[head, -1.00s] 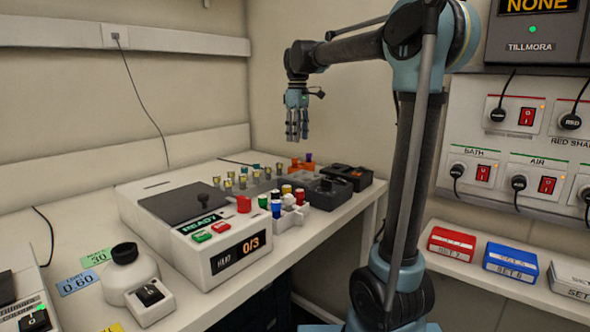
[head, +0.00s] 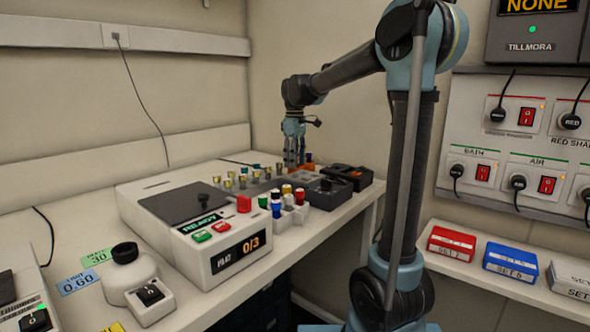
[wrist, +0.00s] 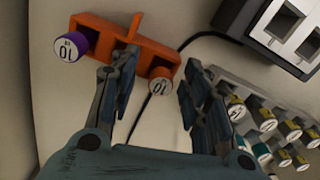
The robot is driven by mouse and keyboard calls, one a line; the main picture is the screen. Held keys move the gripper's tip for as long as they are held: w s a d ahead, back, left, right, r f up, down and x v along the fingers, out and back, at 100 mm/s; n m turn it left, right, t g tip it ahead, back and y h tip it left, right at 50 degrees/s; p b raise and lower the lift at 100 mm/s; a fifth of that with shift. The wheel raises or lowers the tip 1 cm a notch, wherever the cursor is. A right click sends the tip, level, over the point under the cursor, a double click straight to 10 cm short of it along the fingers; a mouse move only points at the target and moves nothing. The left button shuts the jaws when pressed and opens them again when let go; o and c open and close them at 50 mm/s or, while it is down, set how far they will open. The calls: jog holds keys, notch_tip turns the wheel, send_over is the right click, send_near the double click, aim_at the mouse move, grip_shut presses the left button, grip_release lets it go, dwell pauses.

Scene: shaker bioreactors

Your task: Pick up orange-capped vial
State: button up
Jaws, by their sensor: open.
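The orange-capped vial (wrist: 160,86) stands in an orange rack (wrist: 108,33) in the wrist view, its top marked 10. A purple-capped vial (wrist: 71,46) is at the rack's other end. My gripper (wrist: 161,72) is open over the rack, its fingers on either side of the orange-capped vial. I cannot tell whether they touch it. In the head view my gripper (head: 294,162) is low at the far end of the bench and hides part of the orange rack (head: 308,167).
A grey rack of several vials (wrist: 268,128) lies close to my right finger in the wrist view. A black cable (wrist: 185,42) runs behind the orange rack. In the head view, dark boxes (head: 348,176) and a white rack of coloured-capped vials (head: 292,215) stand nearer.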

jog(key=c, duration=0.9)
notch_tip(320, 180, up, 10)
jog(key=shift+r, duration=0.1)
dwell(0.5)
